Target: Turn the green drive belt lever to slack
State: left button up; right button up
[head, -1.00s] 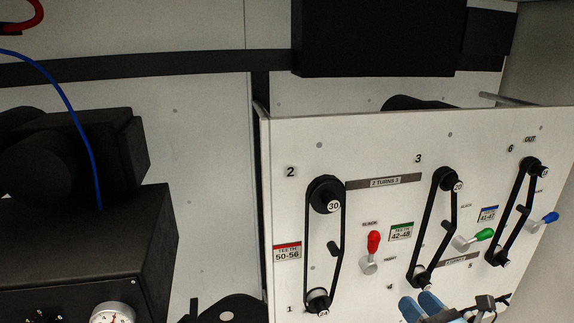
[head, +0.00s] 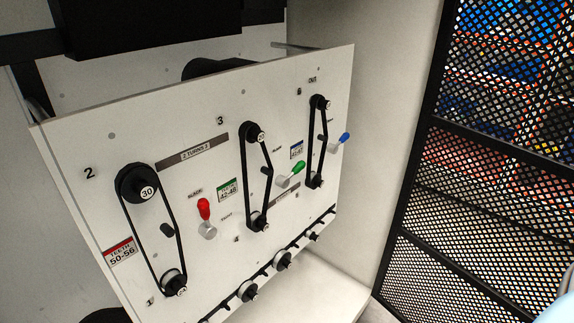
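The green drive belt lever (head: 298,168) is on the white panel, right of the middle belt. Its green knob points up and to the right from a pale grey hub. A small label (head: 277,150), too small to read surely, is up and left of it. The middle black belt (head: 247,180) runs from pulley 20 at the top to a lower pulley, with a dark idler at its right side. Neither gripper shows clearly; only a pale blue edge is in the bottom right corner, and I cannot tell what it is.
A red lever (head: 204,208) points up beside the left belt (head: 152,245). A blue lever (head: 344,138) points up and right by the right belt (head: 312,150). A row of small rollers (head: 283,260) lies low on the panel. A black mesh screen (head: 480,190) stands at the right.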

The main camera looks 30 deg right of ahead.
aim_at(282, 181)
jog(key=z, duration=1.1)
